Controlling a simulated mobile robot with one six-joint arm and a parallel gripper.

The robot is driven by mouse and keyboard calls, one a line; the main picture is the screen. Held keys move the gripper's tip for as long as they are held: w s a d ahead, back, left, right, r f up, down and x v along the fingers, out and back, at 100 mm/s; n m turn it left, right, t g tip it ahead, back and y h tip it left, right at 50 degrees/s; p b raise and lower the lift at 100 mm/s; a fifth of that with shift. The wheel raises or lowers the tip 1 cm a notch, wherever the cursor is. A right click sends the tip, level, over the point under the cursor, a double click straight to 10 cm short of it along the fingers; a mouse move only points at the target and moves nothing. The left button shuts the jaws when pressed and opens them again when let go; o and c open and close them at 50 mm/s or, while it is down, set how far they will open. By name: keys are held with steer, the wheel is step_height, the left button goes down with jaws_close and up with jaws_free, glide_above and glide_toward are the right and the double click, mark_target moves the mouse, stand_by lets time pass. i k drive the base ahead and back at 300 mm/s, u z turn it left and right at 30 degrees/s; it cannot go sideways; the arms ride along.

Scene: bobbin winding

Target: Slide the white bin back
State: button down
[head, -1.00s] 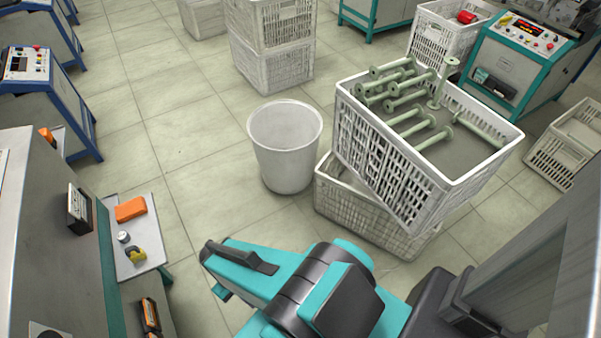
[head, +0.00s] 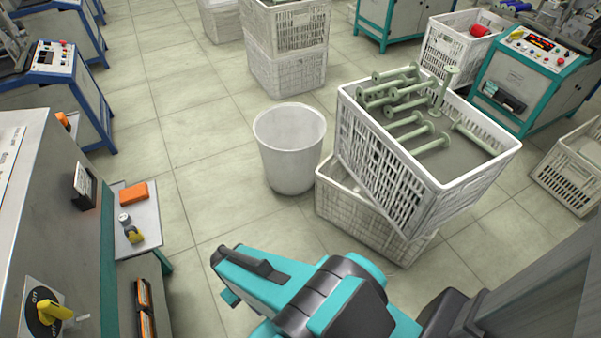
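The white bin (head: 289,160) is a round, open-topped bin standing upright on the tiled floor in the middle of the head view. It is empty as far as I can see. Its right side is close to the stacked white crates; I cannot tell whether they touch. My teal and black arm rises from the bottom of the view, in front of the bin and nearer to me, with clear floor between them. My gripper's fingers cannot be made out.
A tilted white crate (head: 392,190) of green bobbins rests on a lower crate (head: 345,213) right of the bin. A machine with a small shelf (head: 146,218) stands at left. More stacked crates (head: 290,75) stand behind. The floor (head: 215,140) left of the bin is clear.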

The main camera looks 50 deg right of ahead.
mark_target(290, 136)
steer(key=z, duration=0.15)
steer(key=i, duration=0.9)
steer(key=u, duration=0.05)
